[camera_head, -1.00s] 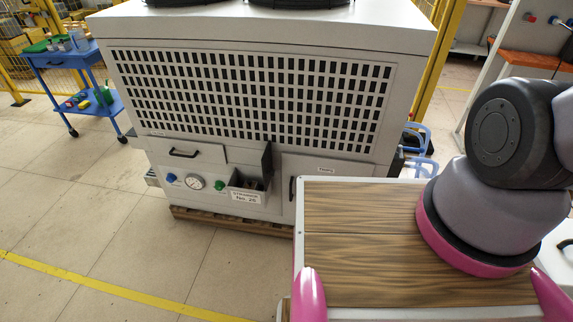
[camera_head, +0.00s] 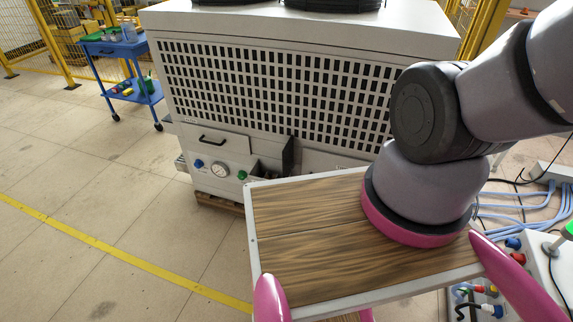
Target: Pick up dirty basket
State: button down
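I cannot make out a dirty basket in this view. My gripper is out of the picture; only the lower links of my arm show at the right, mounted on my wooden top. A large white machine (camera_head: 300,65) with a grille stands ahead. Its lower front has a panel with a black handle (camera_head: 211,139), a round gauge (camera_head: 220,170), a blue knob (camera_head: 198,163) and a green knob (camera_head: 242,175). A dark open recess (camera_head: 268,168) is right of the panel. Its contents are unclear, and my wooden top hides the part below.
A blue cart (camera_head: 118,58) with bottles and small items stands at the back left, before a yellow fence (camera_head: 58,45). Blue hoses (camera_head: 520,200) and a box with colored plugs (camera_head: 545,265) are close at the right. The floor at left is clear, with a yellow line (camera_head: 120,252).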

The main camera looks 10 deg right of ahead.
aim_at(270, 175)
jog(key=u, duration=0.2)
jog(key=j+z, duration=0.15)
jog(key=z, duration=0.3)
jog(key=j+z, duration=0.15)
jog(key=z, duration=0.3)
jog(key=j+z, duration=0.2)
jog(key=z, duration=0.25)
jog(key=k+j+z, duration=0.2)
jog(key=j, duration=0.25)
jog(key=j+z, duration=0.2)
jog(key=j, duration=0.25)
jog(key=k+j+z, duration=0.15)
jog(key=j, duration=0.3)
jog(key=k+j+z, duration=0.2)
jog(key=j, duration=0.2)
jog(key=k+j+z, duration=0.2)
jog(key=j, duration=0.15)
jog(key=k+j, duration=0.2)
jog(key=j, duration=0.2)
jog(key=k+j, duration=0.2)
jog(key=j, duration=0.2)
jog(key=k+j, duration=0.25)
jog(key=j, duration=0.15)
jog(key=k+j, duration=0.2)
jog(key=j, duration=0.25)
